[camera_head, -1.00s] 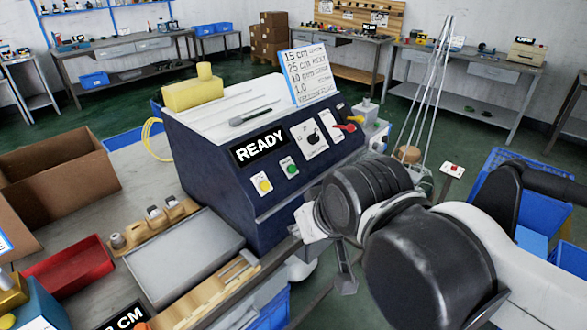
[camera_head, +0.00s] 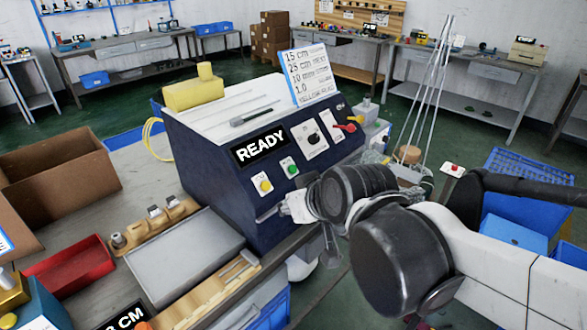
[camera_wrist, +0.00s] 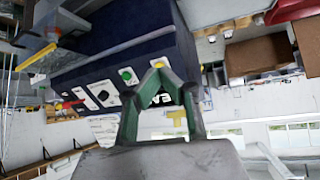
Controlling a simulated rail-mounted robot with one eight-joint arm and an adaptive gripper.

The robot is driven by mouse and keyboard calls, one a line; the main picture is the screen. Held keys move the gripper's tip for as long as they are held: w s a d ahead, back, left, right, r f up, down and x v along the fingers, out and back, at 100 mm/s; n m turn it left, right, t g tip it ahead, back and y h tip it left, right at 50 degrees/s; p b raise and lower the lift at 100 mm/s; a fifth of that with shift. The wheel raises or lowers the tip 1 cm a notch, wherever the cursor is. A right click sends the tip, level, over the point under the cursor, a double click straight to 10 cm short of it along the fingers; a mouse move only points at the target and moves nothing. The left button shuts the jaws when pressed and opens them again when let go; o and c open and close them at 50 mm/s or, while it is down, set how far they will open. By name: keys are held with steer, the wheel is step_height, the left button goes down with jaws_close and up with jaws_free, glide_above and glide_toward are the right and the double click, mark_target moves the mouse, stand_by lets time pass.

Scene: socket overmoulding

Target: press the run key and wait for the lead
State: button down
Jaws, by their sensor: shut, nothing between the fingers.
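The dark blue machine (camera_head: 215,185) has a lit panel (camera_head: 262,148) that reads READY. Below the panel sit a yellow button (camera_head: 262,184) and a green button (camera_head: 289,168) on white plates. Neither plate's lettering is legible. My gripper (camera_head: 266,215) is in front of the machine's face, below the two buttons, apparently apart from them. The wrist view shows my gripper (camera_wrist: 174,76) shut and empty, with the green button (camera_wrist: 127,74) and yellow button (camera_wrist: 157,63) beyond its fingers. The fingers partly cover the display there. No lead is visible in the gripper.
A black dial (camera_head: 313,138) and red lever (camera_head: 346,127) are right of the buttons. A grey tray (camera_head: 185,262), wooden rack (camera_head: 155,222), red bin (camera_head: 70,270) and cardboard box (camera_head: 75,175) occupy the bench at left. A blue crate (camera_head: 515,220) stands at right.

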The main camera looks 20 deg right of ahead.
mark_target(293, 169)
steer(key=w+d+r+t+h, duration=0.2)
steer(key=w+d+t+h, duration=0.2)
steer(key=w+d, duration=0.6)
steer(key=shift+d+r+m+t+p, duration=0.15)
steer(key=shift+d+m+t+p, duration=0.15)
steer(key=shift+d+t, duration=1)
steer(key=shift+a, duration=0.15)
steer(key=w+a+f+b, duration=0.2)
steer(key=w+f+b, duration=0.4)
steer(key=shift+a, duration=0.2)
steer(key=shift+f, duration=0.15)
stand_by(0.9)
steer(key=shift+w+a+f+b, duration=0.2)
steer(key=shift+w+b, duration=0.1)
steer(key=shift+b, duration=0.1)
